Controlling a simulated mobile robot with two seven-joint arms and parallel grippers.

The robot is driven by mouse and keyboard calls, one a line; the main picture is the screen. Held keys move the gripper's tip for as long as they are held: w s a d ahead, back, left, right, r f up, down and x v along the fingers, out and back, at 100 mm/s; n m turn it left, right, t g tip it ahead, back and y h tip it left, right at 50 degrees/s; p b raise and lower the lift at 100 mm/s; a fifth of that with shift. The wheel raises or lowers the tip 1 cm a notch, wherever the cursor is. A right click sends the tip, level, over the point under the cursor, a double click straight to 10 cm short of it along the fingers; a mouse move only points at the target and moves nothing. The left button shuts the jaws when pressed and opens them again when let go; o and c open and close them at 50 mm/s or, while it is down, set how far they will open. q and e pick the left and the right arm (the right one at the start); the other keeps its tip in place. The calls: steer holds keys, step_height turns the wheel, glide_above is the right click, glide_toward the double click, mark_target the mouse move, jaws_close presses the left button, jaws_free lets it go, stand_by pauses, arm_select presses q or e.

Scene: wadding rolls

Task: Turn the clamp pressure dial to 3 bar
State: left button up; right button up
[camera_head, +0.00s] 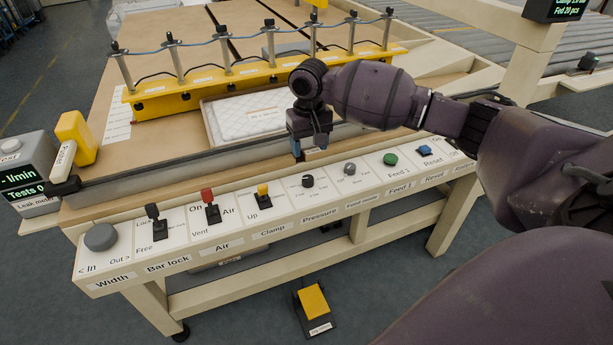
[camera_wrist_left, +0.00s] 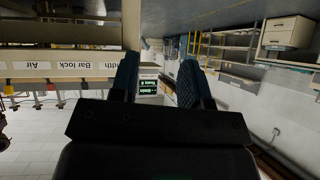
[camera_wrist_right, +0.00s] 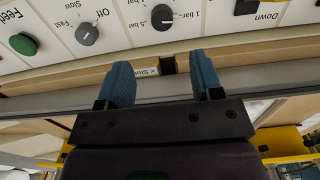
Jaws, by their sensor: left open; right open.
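The pressure dial (camera_head: 308,181) is a small black knob on the sloped white control panel, above the "Pressure" label. In the right wrist view the dial (camera_wrist_right: 162,17) shows upside down, with "1 bar" and "5 bar" marks beside it and a pale pointer line towards the picture's right. My right gripper (camera_head: 297,148) hangs just behind the panel's back edge, near the dial but apart from it. In the right wrist view its blue fingers (camera_wrist_right: 165,80) are open and empty. My left gripper (camera_wrist_left: 158,78) is open and empty, away from the panel, and outside the head view.
Beside the dial are the clamp lever (camera_head: 263,193) and the grey feed mode knob (camera_head: 349,169). A green button (camera_head: 390,159) and blue switch (camera_head: 424,150) are farther right. A yellow clamp bar (camera_head: 270,70) with several posts stands behind a white wadding piece (camera_head: 245,115).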

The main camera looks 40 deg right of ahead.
mark_target(308, 178)
step_height(308, 178, down, 9)
steer(key=shift+a+f+b, duration=0.1)
steer(key=shift+f+b, duration=0.05)
steer(key=shift+b, duration=0.95)
steer(key=shift+f, duration=0.5)
steer(key=c, duration=0.9)
